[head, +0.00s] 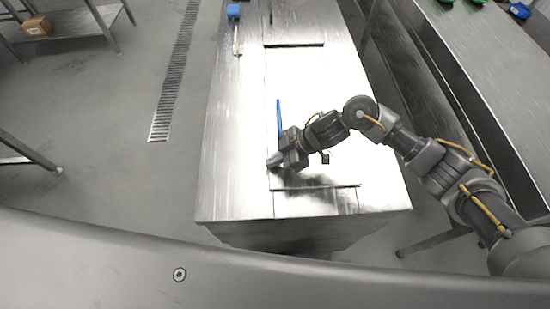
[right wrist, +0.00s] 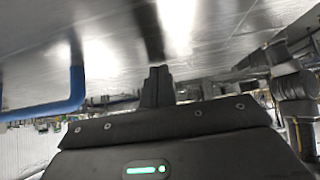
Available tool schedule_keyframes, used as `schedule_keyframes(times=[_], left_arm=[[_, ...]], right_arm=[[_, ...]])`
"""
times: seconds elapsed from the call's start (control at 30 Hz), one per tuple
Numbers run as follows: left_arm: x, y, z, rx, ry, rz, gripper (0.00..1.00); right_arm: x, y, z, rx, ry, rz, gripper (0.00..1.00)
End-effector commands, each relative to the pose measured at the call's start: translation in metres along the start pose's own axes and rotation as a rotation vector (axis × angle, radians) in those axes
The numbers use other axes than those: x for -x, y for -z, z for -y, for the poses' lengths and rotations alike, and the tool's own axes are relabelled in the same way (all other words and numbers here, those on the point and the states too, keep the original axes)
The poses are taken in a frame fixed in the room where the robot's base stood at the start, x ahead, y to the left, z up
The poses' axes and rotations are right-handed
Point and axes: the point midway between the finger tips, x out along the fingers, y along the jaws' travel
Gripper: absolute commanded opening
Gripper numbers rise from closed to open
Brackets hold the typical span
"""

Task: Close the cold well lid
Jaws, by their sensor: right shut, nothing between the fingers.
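The cold well lid (head: 318,110) looks like a flat steel panel lying level in the top of the steel counter (head: 232,150), with dark slots at its far and near ends. A long blue handle (head: 279,118) runs along its left side. The handle also shows at the left in the right wrist view (right wrist: 76,88). My right gripper (head: 275,163) is low over the near left part of the panel, just nearer than the handle's end. Its fingers (right wrist: 157,84) are together and empty, apart from the handle. I cannot tell whether they touch the steel. My left gripper is out of view.
A blue-headed tool (head: 235,12) lies at the counter's far left. Another steel table (head: 480,60) stands along the right, with green and blue items at its far end. A shelf with a cardboard box (head: 37,26) is far left. The floor left of the counter is clear.

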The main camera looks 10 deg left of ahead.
Motion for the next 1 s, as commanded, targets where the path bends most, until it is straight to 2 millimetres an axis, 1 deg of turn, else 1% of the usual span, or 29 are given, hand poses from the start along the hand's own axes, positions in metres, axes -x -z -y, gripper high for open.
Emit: schedule_keyframes(times=[0.03,0.2,0.33,0.47,0.6,0.63,0.67,0.7,0.9,1.0], left_arm=[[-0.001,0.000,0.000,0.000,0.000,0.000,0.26],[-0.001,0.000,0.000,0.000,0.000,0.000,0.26],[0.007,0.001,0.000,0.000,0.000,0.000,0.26],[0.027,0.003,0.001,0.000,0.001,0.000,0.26],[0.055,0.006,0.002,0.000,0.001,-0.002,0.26],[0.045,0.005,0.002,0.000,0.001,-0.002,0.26],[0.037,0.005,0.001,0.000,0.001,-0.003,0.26],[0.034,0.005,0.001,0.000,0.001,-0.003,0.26],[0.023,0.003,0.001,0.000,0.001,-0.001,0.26],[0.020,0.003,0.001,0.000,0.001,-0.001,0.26]], right_arm=[[-0.005,-0.008,0.004,-0.008,0.010,0.014,0.00],[-0.005,-0.009,0.006,-0.009,0.013,0.017,0.00],[0.001,-0.004,0.006,-0.010,0.013,0.017,0.00],[0.015,0.011,0.006,-0.006,0.011,0.012,0.00],[0.037,0.033,0.004,-0.001,0.003,0.004,0.00],[0.038,0.027,0.003,0.001,0.000,0.003,0.00],[0.043,0.023,0.002,0.004,-0.002,0.003,0.00],[0.054,0.022,0.002,0.006,-0.003,0.004,0.00],[0.097,0.024,0.001,0.005,-0.004,0.001,0.00],[0.112,0.024,0.001,0.004,-0.003,0.000,0.00]])
